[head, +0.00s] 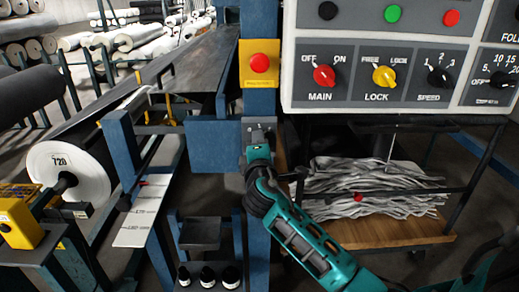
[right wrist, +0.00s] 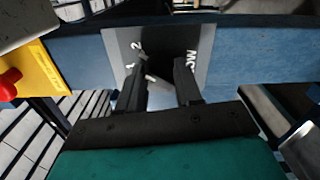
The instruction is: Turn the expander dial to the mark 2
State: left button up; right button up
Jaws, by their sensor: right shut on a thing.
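The expander dial's grey plate (head: 252,123) is on the blue post, below the yellow stop box. In the right wrist view the plate (right wrist: 195,42) has white marks 1 and 2 near its left side and larger lettering at right, partly hidden. My right gripper (head: 260,141) is at the plate, its dark fingers shut on the dial. In the right wrist view the fingers (right wrist: 163,82) cover most of the dial. A small light piece shows by the left finger, near marks 1 and 2. I cannot tell exactly which mark the dial points to. My left gripper is not in view.
A control panel (head: 400,28) with MAIN, LOCK and SPEED knobs hangs at upper right. A red stop button (head: 259,62) is above the dial plate. A table with grey crumpled fabric (head: 370,188) stands right of my arm. A large roll (head: 70,172) is at left.

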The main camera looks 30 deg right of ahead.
jog(key=shift+a+f+m, duration=0.1)
jog(key=shift+m, duration=0.5)
jog(key=o, duration=1)
jog(key=shift+o, duration=0.2)
jog(key=v, duration=1.3)
jog(key=shift+b, duration=0.35)
